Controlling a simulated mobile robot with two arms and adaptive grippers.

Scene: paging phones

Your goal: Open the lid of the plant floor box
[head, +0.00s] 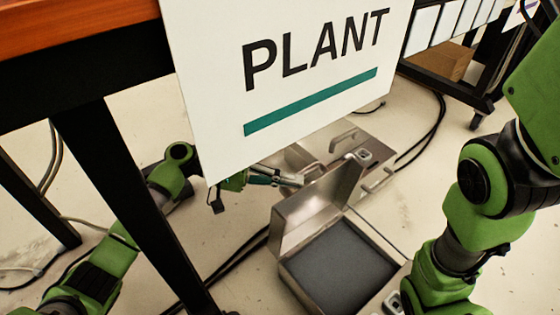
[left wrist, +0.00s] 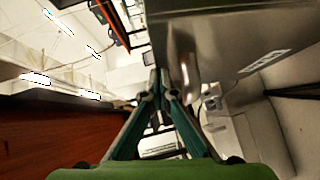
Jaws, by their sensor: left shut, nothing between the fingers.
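The plant floor box (head: 289,274) is a metal case on the floor, below the large PLANT sign (head: 315,60). Its lid (head: 318,205) stands raised at the far left side, and the dark grey inside shows. My left gripper (head: 298,181) is shut and empty, just behind the raised lid; I cannot tell whether it touches it. The sign hides part of that arm. In the left wrist view the shut fingers (left wrist: 160,78) point ahead beside a large metal panel (left wrist: 225,35), which looks like the lid.
Another metal case with handles (head: 345,143) lies on the floor behind the box. A black table leg (head: 130,190) stands at the left, under a wooden tabletop (head: 75,22). Black cables (head: 428,140) run over the floor. My right arm fills the right side.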

